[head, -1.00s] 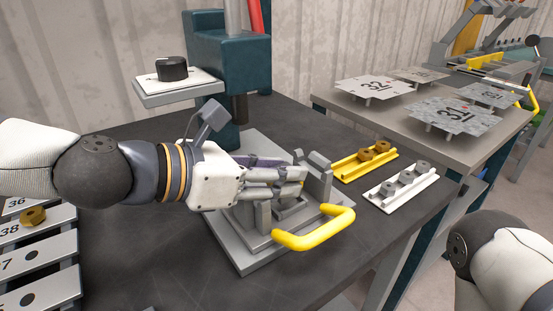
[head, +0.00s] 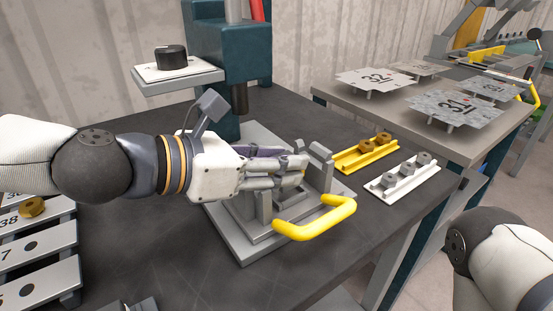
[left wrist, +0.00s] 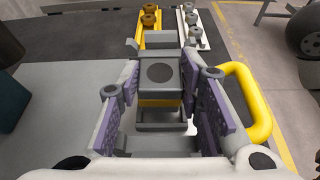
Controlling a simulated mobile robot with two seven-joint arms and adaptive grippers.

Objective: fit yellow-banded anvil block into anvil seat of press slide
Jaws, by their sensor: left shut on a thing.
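The yellow-banded anvil block (left wrist: 160,90) is grey with a dark round spot on top. Its yellow band shows low on its near side in the left wrist view. My left gripper (left wrist: 165,96) is shut on it, with purple finger pads on both sides. In the head view the left gripper (head: 303,168) is over the press slide (head: 264,208), and its fingers mostly hide the block. The slide has a yellow handle (head: 315,220). The anvil seat is hidden under block and fingers, so I cannot tell whether the block is fully down. My right gripper is out of view.
A yellow rail (head: 366,155) with brass-coloured pieces and a white rail (head: 402,183) with grey pieces lie right of the slide. The press column (head: 222,45) stands behind. A numbered rack (head: 38,255) is at left. Dark table in front is mostly clear.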

